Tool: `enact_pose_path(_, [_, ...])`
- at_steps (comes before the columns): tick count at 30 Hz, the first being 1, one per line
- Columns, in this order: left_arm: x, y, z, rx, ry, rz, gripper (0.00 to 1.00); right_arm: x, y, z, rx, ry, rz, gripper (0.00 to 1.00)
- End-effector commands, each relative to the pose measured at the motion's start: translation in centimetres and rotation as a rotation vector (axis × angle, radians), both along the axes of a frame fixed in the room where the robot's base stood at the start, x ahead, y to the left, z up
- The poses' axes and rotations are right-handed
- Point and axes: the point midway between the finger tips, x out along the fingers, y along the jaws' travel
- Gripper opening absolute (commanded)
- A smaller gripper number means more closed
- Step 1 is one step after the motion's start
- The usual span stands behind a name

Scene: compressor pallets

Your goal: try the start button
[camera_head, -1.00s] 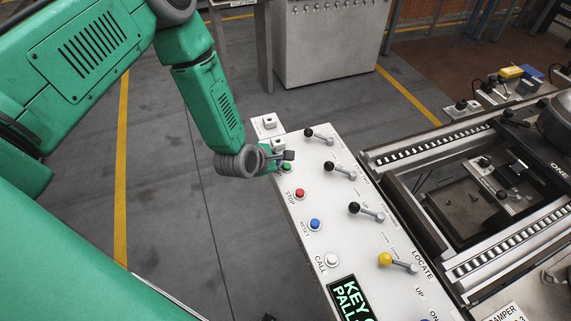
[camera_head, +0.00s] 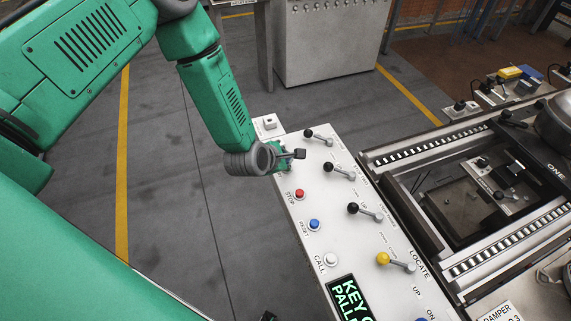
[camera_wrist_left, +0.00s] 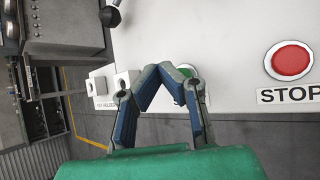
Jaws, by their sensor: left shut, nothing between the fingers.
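The start button is the green button (camera_wrist_left: 186,72) in the left wrist view, partly hidden behind my fingers. In the head view my gripper covers it. My left gripper (camera_head: 298,155) is shut and empty, over the top left end of the white control panel (camera_head: 345,235). In the wrist view the closed fingertips of my left gripper (camera_wrist_left: 163,70) are just left of the green button and overlap its edge; I cannot tell if they touch it. The red STOP button (camera_head: 299,194) lies below it, and shows right in the wrist view (camera_wrist_left: 289,61).
A blue RESET button (camera_head: 314,225), a white CALL button (camera_head: 331,259) and several levers, one with a yellow knob (camera_head: 383,258), are on the panel. A small key holder box (camera_head: 269,124) stands at its far corner. A roller conveyor (camera_head: 510,243) runs at right.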

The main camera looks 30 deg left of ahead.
Motion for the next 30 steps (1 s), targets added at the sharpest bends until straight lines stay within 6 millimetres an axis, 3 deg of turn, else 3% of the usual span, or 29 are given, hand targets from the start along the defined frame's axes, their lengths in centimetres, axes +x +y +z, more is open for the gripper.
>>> enact_pose_path(5, [0.0, -0.2, 0.6, 0.001, -0.001, 0.0, 0.0, 0.0, 0.0, 0.4, 0.0, 0.0, 0.0, 0.4])
enact_pose_path(18, [0.0, 0.1, 4.9, -0.001, -0.001, 0.001, 0.0, 0.0, 0.0, 3.4, 0.0, 0.0, 0.0, 0.4])
enact_pose_path(30, [0.0, -0.1, 5.0, 0.001, 0.0, -0.001, 0.0, 0.0, 0.0, 3.4, 0.0, 0.0, 0.0, 0.4])
